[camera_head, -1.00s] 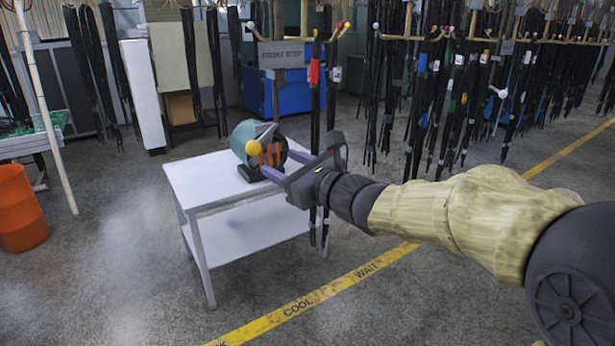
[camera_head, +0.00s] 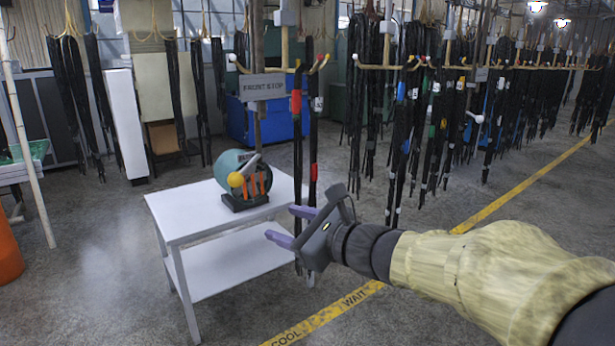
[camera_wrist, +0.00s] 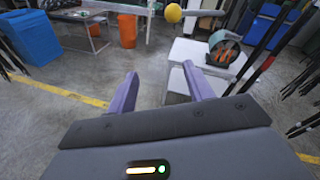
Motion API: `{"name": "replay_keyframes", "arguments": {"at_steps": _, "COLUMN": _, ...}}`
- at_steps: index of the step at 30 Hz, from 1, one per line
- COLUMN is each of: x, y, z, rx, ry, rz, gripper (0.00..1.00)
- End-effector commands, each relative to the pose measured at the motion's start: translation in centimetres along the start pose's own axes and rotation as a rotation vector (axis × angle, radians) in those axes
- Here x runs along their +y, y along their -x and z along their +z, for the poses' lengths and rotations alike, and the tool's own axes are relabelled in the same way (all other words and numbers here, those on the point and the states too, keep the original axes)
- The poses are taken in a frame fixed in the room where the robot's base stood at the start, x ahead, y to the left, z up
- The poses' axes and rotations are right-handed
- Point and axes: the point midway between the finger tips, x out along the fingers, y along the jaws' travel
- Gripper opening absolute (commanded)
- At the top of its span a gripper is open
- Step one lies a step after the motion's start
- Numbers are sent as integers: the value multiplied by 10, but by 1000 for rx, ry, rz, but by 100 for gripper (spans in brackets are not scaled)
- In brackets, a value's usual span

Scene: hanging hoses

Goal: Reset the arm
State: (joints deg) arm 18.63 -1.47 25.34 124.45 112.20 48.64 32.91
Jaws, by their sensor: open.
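My gripper (camera_head: 290,224) is open and empty, with two purple fingers spread apart. In the head view it is in the air in front of the right side of the white table, to the right of and lower in the picture than the teal machine. In the wrist view the gripper (camera_wrist: 160,90) has bare floor between its fingers. My arm reaches in from the right edge of the head view.
A teal machine (camera_head: 228,161) with a yellow knob sits on the white table (camera_head: 188,207). Black hoses (camera_head: 297,150) hang close to my gripper from a rack with a sign (camera_head: 262,87). Many more hoses hang at right. An orange bin (camera_head: 8,256) stands at left. Floor in front is clear.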

Motion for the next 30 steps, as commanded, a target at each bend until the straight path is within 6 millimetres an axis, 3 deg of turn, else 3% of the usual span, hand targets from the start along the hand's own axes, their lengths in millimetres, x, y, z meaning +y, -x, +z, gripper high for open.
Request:
{"name": "replay_keyframes", "arguments": {"at_steps": 8, "x": 43, "y": 29, "z": -77, "rx": 306, "ry": 356, "rz": 247, "gripper": 52}}
{"name": "replay_keyframes", "arguments": {"at_steps": 15, "x": 68, "y": 75, "z": -138, "rx": 506, "ry": 691, "rz": 507, "gripper": 52}}
{"name": "replay_keyframes", "arguments": {"at_steps": 21, "x": 78, "y": 119, "z": -176, "rx": 613, "ry": 980, "rz": 750, "gripper": 52}}
{"name": "replay_keyframes", "arguments": {"at_steps": 30, "x": 77, "y": 182, "z": -214, "rx": 652, "ry": 1425, "rz": 1142, "gripper": 52}}
